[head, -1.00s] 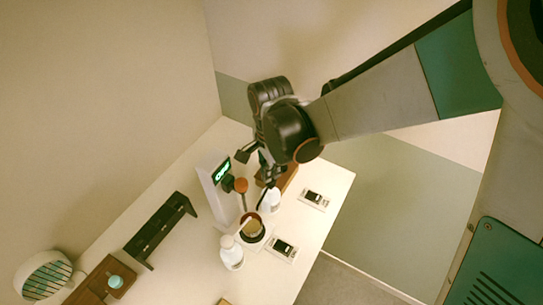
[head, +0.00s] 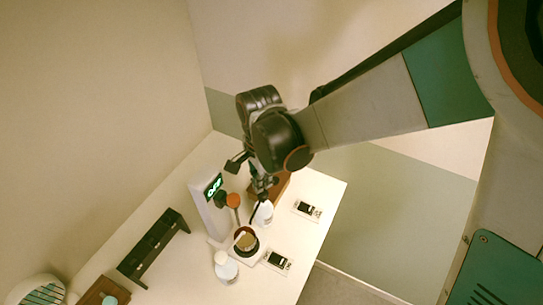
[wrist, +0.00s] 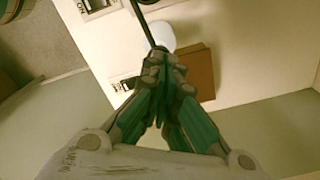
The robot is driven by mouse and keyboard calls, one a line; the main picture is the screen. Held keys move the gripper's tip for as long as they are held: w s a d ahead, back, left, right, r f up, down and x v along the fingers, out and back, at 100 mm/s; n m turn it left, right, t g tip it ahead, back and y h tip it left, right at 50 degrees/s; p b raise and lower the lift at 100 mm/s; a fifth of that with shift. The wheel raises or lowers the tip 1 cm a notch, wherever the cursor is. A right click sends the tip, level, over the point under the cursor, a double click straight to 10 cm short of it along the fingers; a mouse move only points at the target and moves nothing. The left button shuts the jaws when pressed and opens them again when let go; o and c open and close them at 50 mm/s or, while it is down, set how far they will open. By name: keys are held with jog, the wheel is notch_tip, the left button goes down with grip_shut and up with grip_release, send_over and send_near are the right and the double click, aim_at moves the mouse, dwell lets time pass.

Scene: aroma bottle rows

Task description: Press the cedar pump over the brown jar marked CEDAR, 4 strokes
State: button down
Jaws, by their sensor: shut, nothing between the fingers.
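My gripper (head: 264,188) is shut and points down over a white bottle (head: 264,214) at the right of the jar. In the wrist view the shut fingers (wrist: 168,68) hide part of a white round top (wrist: 160,38). A thin dark rod (wrist: 143,22) runs from the fingertips; I cannot tell whether it is a pump spout. A brown jar (head: 246,242) with a dark rim stands on a white base, left of and below that bottle. A second white bottle (head: 226,268) stands at the jar's lower left. I cannot read any label, so which pump is cedar is unclear.
A white post with a green display (head: 213,186) stands behind the jar, near an orange round knob (head: 233,200). A brown block (head: 284,186) lies behind the gripper. A dark rack (head: 155,246) stands left.

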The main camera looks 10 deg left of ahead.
jog(key=r+p, duration=0.2)
jog(key=r, duration=0.1)
jog(key=r+p, duration=0.1)
jog(key=r, duration=0.1)
jog(key=shift+s+r, duration=0.2)
jog(key=shift+s, duration=0.05)
jog(key=shift+w, duration=0.15)
